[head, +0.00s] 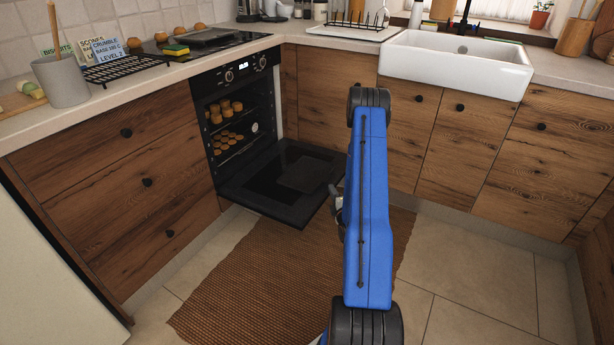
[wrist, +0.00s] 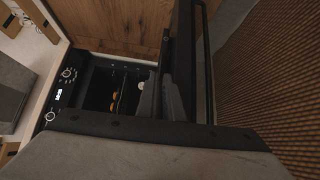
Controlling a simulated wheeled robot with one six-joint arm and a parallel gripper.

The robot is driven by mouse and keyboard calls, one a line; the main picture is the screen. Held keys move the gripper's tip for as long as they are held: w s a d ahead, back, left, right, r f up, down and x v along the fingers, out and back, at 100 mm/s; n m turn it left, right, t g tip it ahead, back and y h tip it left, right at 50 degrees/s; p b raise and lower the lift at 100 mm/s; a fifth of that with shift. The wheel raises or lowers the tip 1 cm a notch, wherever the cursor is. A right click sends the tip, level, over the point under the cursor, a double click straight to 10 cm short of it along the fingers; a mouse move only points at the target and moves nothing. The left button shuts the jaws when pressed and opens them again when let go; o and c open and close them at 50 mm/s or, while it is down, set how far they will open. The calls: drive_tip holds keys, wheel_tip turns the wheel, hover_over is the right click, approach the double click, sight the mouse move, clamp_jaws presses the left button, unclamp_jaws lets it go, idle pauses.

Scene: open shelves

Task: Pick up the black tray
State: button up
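A dark, flat rectangular piece that looks like the black tray (head: 302,173) lies on the lowered oven door (head: 255,190) in the head view. Another dark tray-like thing (head: 207,36) sits on the hob; I cannot tell for certain which is the black tray. My gripper (wrist: 163,80) shows in the wrist view as two grey fingers close together, in front of the dark oven and its door. Whether a gap or anything lies between them is unclear. In the head view my blue arm hides most of the gripper, to the right of the open door.
The oven (head: 235,108) holds several buns on its racks. Wooden cabinets (head: 120,190) flank it. A brown woven rug (head: 262,275) lies on the tiled floor. The counter carries a cooling rack (head: 122,68), a yellow-green sponge (head: 176,50) and a grey pot (head: 62,82).

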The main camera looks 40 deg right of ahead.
sight(328, 184)
drive_tip(key=shift+x, duration=3.1)
drive_tip(key=shift+a+f, duration=0.1)
clamp_jaws()
